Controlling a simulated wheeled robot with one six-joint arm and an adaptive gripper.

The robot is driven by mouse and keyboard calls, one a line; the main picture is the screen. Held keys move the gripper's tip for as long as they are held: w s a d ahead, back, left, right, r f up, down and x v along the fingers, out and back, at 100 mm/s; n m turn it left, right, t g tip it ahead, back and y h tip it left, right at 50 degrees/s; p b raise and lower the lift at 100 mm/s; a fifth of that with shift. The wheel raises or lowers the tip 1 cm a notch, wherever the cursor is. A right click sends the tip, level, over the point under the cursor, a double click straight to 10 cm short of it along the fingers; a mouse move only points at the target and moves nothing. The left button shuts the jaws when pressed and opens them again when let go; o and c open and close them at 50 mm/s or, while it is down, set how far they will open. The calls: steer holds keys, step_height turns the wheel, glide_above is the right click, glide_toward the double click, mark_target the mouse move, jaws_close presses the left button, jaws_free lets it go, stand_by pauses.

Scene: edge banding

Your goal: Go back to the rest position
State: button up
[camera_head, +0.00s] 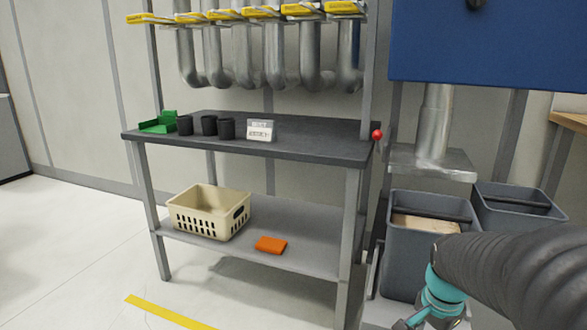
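My arm enters from the right edge and shows in the lower right of the head view. My gripper (412,322) is at the bottom edge, in front of the grey bins, and is mostly cut off by the frame. Its fingertips cannot be made out, so I cannot tell whether it is open, shut or holding anything.
A dark-topped workbench (310,143) carries a green tray (158,126), several black cups and a white sign (261,130). Its lower shelf (310,257) holds a beige basket (209,212) and an orange item (271,245). Grey bins (405,262) stand right. Floor at left is clear.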

steer(key=s+a+r+n+t+p, duration=0.1)
steer(key=s+a+r+n+t, duration=0.3)
steer(key=s+a+r+n, duration=0.6)
steer(key=shift+s+a+n+y+p, duration=0.35)
steer(key=shift+s+n, duration=0.2)
steer(key=shift+n, duration=0.65)
